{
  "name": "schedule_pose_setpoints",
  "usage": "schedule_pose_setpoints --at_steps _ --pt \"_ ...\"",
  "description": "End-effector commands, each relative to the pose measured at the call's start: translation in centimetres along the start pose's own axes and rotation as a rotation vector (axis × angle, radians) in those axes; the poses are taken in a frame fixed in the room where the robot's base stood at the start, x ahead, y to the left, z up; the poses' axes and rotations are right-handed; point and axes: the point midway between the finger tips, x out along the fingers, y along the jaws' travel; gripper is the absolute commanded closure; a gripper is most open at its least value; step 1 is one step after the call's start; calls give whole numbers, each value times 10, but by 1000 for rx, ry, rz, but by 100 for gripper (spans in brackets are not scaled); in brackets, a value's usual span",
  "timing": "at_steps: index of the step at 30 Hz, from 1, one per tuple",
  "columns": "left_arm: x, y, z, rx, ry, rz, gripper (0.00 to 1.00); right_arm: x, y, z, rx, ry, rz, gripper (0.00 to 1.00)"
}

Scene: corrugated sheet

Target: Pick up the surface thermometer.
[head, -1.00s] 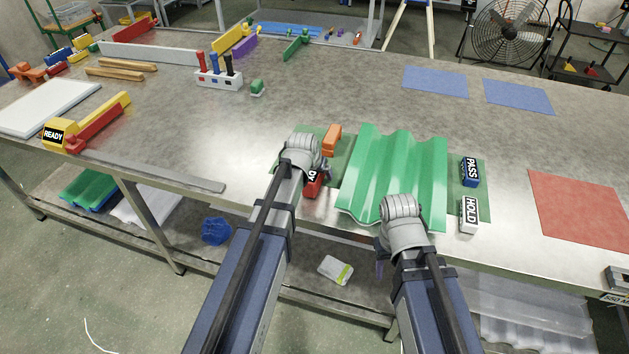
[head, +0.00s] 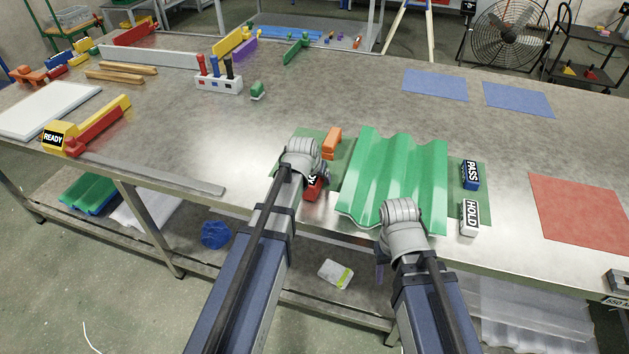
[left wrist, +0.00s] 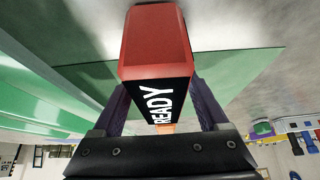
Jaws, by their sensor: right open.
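A red block-shaped device marked READY (head: 314,188) sits on the green mat left of the green corrugated sheet; I take it as the surface thermometer. My left gripper (head: 308,180) is at it. In the left wrist view, the red device (left wrist: 156,42) lies between the two dark purple fingers (left wrist: 160,85). I cannot tell whether they press on its sides. My right gripper (head: 381,272) is open, low at the bench's front edge, below the sheet; its fingers are mostly hidden by the wrist.
The green corrugated sheet (head: 395,175) lies between the arms. An orange piece (head: 332,141) stands just behind the red device. PASS (head: 471,175) and HOLD (head: 469,218) blocks are to the right. A red mat (head: 580,212) is farther right.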

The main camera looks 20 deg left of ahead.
Motion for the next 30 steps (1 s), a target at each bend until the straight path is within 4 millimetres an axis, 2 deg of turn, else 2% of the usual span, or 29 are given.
schedule_pose_setpoints --at_steps 2,19,30 --pt "0 0 0 0 0 0 34 0 0 0 0 0 0 50" --pt "0 0 0 0 0 0 98 0 0 0 0 0 0 50" --pt "0 0 0 0 0 0 100 0 0 0 0 0 0 50"
